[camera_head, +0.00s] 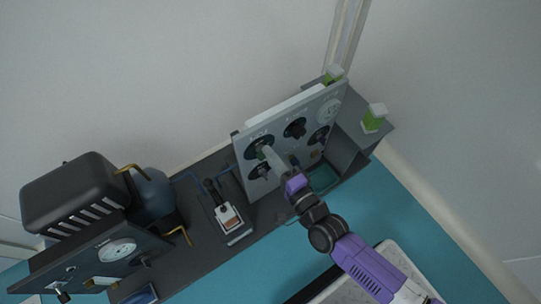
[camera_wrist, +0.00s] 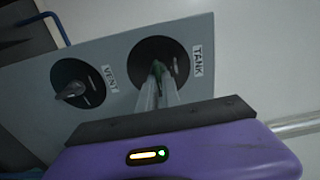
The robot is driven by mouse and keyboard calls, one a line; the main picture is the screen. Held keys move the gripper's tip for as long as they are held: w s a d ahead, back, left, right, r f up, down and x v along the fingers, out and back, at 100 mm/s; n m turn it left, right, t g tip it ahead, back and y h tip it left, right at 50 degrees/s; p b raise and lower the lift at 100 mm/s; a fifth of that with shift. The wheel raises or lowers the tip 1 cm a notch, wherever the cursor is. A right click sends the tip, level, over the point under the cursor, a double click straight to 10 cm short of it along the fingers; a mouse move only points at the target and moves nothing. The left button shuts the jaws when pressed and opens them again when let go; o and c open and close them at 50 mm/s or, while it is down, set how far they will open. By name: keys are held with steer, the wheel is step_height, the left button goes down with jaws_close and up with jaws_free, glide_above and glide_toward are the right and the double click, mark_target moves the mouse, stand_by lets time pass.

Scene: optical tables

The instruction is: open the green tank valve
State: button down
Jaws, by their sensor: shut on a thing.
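The green tank valve (camera_wrist: 162,71) sits on a black round dial (camera_wrist: 178,54) beside the label TANK in the wrist view. Only a sliver of its green handle shows between my fingers. My gripper (camera_wrist: 158,85) is shut on this handle, with its fingers pointing at the dial. In the head view my gripper (camera_head: 266,152) reaches the upper left dial of the grey panel (camera_head: 290,128). The handle's exact turn angle is mostly hidden by my fingers.
A dark knob labelled VENT (camera_wrist: 76,90) is close beside the tank valve. Other dials, including a black knob (camera_head: 295,128), share the panel. Green-and-white blocks (camera_head: 374,118) stand at right. A small device (camera_head: 228,215) and a black box (camera_head: 75,192) stand left on the bench.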

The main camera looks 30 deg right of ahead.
steer(key=shift+d, duration=0.1)
stand_by(0.3)
steer(key=shift+f, duration=0.1)
steer(key=c, duration=1.6)
jaws_free()
steer(key=shift+o, duration=0.2)
steer(key=shift+s, duration=0.15)
steer(key=s+p, duration=0.1)
steer(key=s, duration=0.6)
steer(key=shift+s+p, duration=0.3)
steer(key=shift+p, duration=0.05)
